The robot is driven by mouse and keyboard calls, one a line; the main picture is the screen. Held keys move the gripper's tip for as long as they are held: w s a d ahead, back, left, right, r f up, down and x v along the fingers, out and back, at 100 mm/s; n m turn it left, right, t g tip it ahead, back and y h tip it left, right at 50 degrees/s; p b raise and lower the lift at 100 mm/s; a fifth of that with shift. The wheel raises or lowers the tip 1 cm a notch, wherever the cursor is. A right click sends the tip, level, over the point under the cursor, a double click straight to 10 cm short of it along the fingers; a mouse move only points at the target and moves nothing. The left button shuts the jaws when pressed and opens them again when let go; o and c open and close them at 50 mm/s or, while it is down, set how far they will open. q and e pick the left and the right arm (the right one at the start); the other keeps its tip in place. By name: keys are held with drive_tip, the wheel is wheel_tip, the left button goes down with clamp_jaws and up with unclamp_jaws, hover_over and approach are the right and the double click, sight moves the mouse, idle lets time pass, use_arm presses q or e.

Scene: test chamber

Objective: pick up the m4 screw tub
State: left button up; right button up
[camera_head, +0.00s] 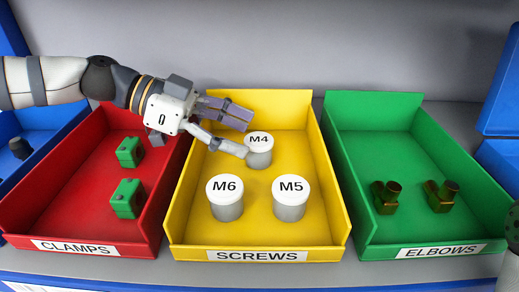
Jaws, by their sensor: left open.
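The M4 screw tub (260,156) is a small grey cylinder with a white lid marked M4. It stands upright at the back middle of the yellow SCREWS bin (191,214). My left gripper (245,136) reaches in from the left with its fingers spread open. One finger is behind and above the tub, and the other is in front at its left side. The tub's left edge is close to the front fingertip; I cannot tell whether they touch. My right gripper does not show.
The M6 tub (226,203) and M5 tub (290,202) stand in front in the same bin. A red CLAMPS bin (50,218) with green clamps (127,199) is left. A green ELBOWS bin (352,180) with dark elbows (385,198) is right.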

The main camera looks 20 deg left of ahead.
use_arm(q)
drive_tip(key=shift+x, duration=1.1)
drive_tip(key=c, duration=1.3)
